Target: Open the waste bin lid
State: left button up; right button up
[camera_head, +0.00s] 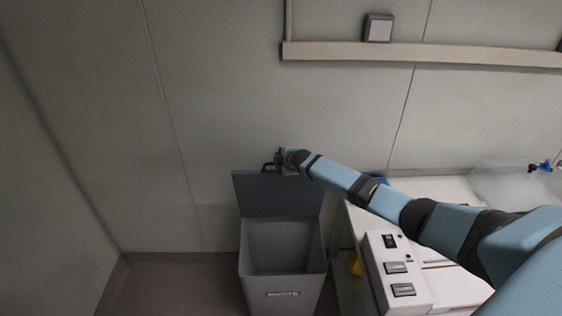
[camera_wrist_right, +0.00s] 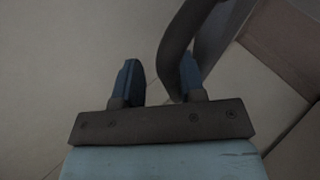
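The grey waste bin (camera_head: 283,275), labelled WASTE, stands on the floor against the wall. Its dark grey lid (camera_head: 275,197) is raised upright at the back, and the inside of the bin shows. My right gripper (camera_head: 270,163) is at the top edge of the lid. In the right wrist view the two blue fingers of this gripper (camera_wrist_right: 160,85) are apart. A dark grey curved part, seemingly of the lid, passes beside the right-hand finger; whether they touch is unclear. My left gripper is not in view.
A bench (camera_head: 440,190) with a white control box (camera_head: 397,272) stands right of the bin, below my right arm. A yellow object (camera_head: 354,264) shows beside the box. A rail (camera_head: 420,53) runs along the wall above. The floor left of the bin is clear.

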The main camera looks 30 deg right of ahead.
jog(key=v, duration=1.3)
jog(key=shift+s+r, duration=0.25)
jog(key=shift+s, duration=0.1)
